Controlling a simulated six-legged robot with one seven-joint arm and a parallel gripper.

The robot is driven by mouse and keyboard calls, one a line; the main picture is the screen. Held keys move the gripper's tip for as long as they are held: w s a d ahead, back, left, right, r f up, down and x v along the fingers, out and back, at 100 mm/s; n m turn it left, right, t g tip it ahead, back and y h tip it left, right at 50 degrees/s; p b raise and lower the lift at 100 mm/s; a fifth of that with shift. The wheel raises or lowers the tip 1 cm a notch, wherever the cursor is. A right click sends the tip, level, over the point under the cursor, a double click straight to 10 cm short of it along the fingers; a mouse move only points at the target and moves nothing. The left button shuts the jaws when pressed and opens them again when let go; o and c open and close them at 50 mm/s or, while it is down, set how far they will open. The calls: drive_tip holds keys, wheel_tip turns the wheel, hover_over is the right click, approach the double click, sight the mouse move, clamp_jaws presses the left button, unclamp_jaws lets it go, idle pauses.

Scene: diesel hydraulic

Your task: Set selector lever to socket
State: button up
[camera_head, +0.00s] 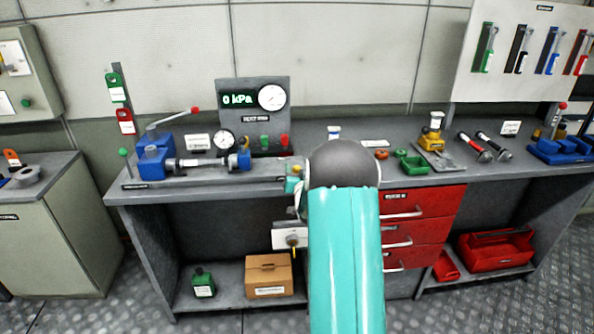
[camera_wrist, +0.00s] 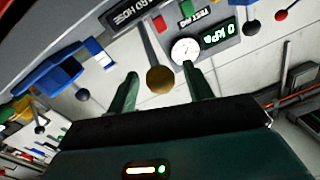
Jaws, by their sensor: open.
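In the wrist view a lever with a grey stem and a round brass-coloured knob (camera_wrist: 160,80) shows between the two green fingers of my gripper (camera_wrist: 160,92). The fingers are apart, with a gap on each side of the knob; depth to it is hard to judge. I cannot read a label that names it the selector lever. In the head view my teal arm and its grey joint hide most of my gripper. I cannot make out which part is the socket.
A gauge panel (camera_head: 254,115) reading 0 kPa stands at the back of the bench. A blue pump (camera_head: 152,163) with a red-tipped handle is at left. Red drawers (camera_head: 415,228) are right of my arm. A cardboard box (camera_head: 268,275) sits on the lower shelf.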

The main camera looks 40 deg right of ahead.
drive_tip(key=shift+w+d, duration=0.15)
drive_tip(key=shift+w, duration=0.2)
clamp_jaws()
